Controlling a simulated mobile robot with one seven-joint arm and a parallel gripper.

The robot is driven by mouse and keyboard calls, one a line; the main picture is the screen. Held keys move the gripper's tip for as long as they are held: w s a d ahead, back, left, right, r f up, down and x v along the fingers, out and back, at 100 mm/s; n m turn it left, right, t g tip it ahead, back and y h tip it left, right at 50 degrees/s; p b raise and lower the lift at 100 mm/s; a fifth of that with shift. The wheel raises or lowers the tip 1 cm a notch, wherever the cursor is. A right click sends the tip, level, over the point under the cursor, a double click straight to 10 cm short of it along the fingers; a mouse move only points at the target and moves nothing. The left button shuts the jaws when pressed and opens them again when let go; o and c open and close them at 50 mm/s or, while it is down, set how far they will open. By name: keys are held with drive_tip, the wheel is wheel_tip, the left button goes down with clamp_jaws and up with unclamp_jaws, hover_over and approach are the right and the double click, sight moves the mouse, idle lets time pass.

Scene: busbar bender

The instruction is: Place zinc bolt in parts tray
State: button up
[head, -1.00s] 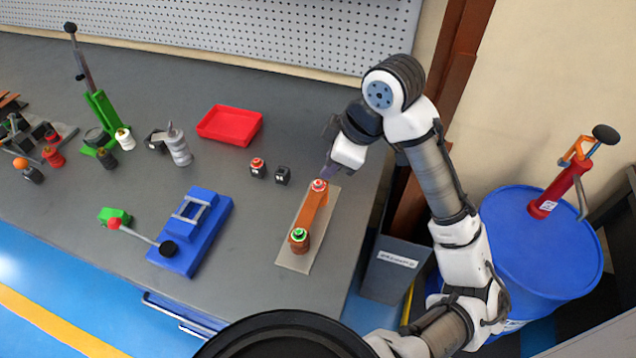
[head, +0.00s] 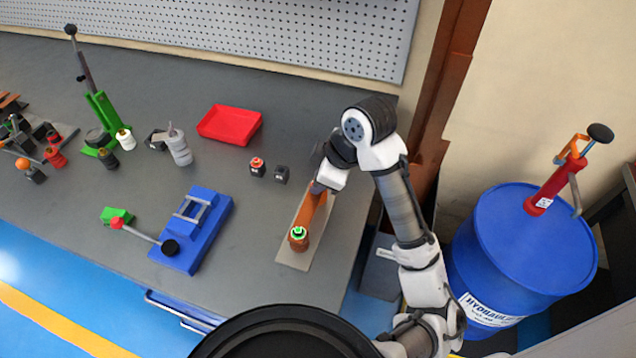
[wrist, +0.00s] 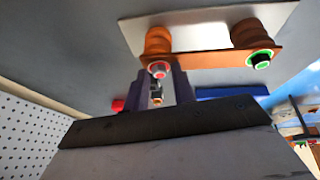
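An orange busbar (head: 310,215) rests on two orange insulators over a pale plate (head: 293,256); it also shows in the wrist view (wrist: 205,58). A bolt with a red ring (wrist: 160,69) is at one end and a bolt with a green ring (head: 298,233) at the other, also in the wrist view (wrist: 261,59). I cannot tell for sure which is zinc. My gripper (wrist: 161,80) is open, its fingers on either side of the red-ringed bolt; contact is unclear. In the head view the arm hides that bolt. The red parts tray (head: 230,125) looks empty.
Two small dark blocks, one red-topped (head: 257,167) and one plain (head: 281,175), stand between busbar and tray. A blue bender (head: 205,225) with a lever lies left. A green lever press (head: 103,115) stands farther left. A blue drum (head: 520,255) is right of the bench.

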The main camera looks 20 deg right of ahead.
drive_tip(key=shift+f, duration=0.25)
clamp_jaws()
drive_tip(key=shift+a, duration=0.1)
